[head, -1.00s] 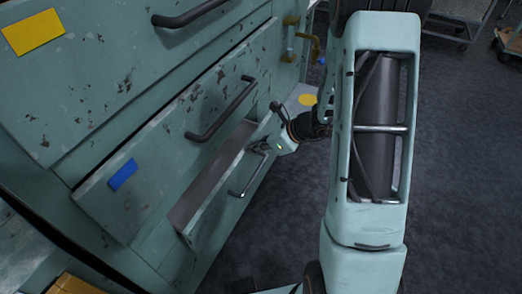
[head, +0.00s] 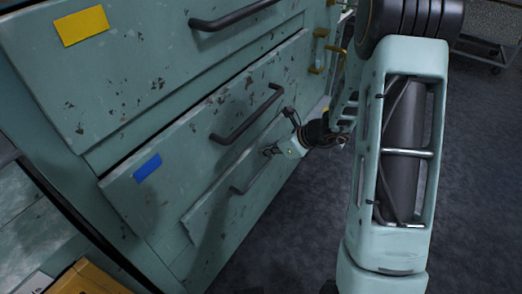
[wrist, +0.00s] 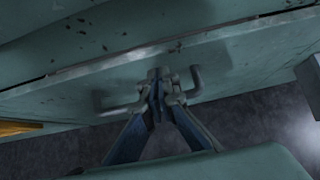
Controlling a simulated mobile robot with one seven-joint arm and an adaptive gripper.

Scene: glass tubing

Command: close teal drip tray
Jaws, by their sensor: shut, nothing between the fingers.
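The teal drip tray (head: 217,206) is the low drawer front with a grey bar handle, below the drawer with the blue label. Its front now lies close to the cabinet face, and no open interior shows from the head view. My gripper (head: 270,151) is at the upper right part of the tray front, by the handle (head: 248,178). In the wrist view my gripper (wrist: 160,76) is shut and empty, its tips at or against the tray front (wrist: 240,84) between the ends of the handle. I cannot tell whether the tips touch.
Above are a drawer with a blue label (head: 147,167) and one with a yellow label (head: 81,26), both with dark handles. Brass fittings (head: 320,52) stick out at the cabinet's far right. Grey floor (head: 310,225) is free to the right. A cart (head: 490,45) stands at the back.

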